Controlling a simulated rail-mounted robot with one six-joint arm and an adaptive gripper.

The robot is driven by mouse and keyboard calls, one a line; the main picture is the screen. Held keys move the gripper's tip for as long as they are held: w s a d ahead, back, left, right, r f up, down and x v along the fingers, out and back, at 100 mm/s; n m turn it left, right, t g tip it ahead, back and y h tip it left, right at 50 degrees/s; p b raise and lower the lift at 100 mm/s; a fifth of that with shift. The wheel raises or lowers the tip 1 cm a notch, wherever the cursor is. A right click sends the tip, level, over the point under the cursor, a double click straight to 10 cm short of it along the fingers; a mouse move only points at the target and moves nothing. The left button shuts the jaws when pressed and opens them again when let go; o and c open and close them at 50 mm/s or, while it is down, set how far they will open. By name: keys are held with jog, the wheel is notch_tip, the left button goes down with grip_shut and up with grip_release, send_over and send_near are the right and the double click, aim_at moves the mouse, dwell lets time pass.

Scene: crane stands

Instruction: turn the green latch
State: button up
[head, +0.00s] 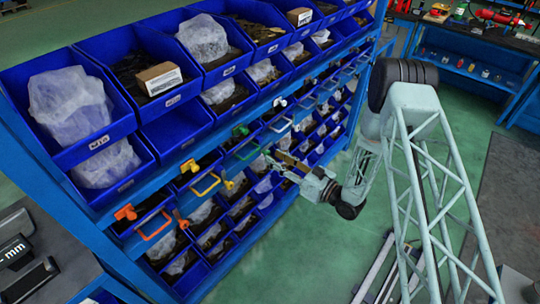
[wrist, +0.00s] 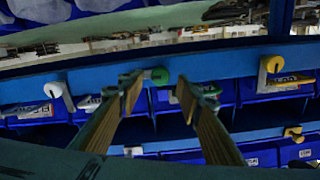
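The green latch (head: 240,131) is on the blue rail of the bin rack, between a yellow latch and a white latch. In the wrist view, its round green knob (wrist: 160,75) shows between and just beyond my fingertips, nearer the left one. The rest of the latch is partly hidden by the fingers. My gripper (head: 276,162) is in front of the rack, to the right of and below the latch in the head view. In the wrist view, its two fingers (wrist: 157,88) are apart with nothing between them.
A yellow latch (head: 188,166), an orange latch (head: 126,212) and a white latch (head: 279,102) share the rail. Coloured handles, including a yellow one (head: 206,184), stick out below. Blue bins with wrapped parts fill the rack. Green floor (head: 285,245) lies open in front.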

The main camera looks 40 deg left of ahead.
aim_at(269, 154)
jog(key=shift+w+a, duration=0.1)
jog(key=shift+a, duration=1.55)
jog(key=c, duration=0.8)
jog(key=shift+c, duration=0.2)
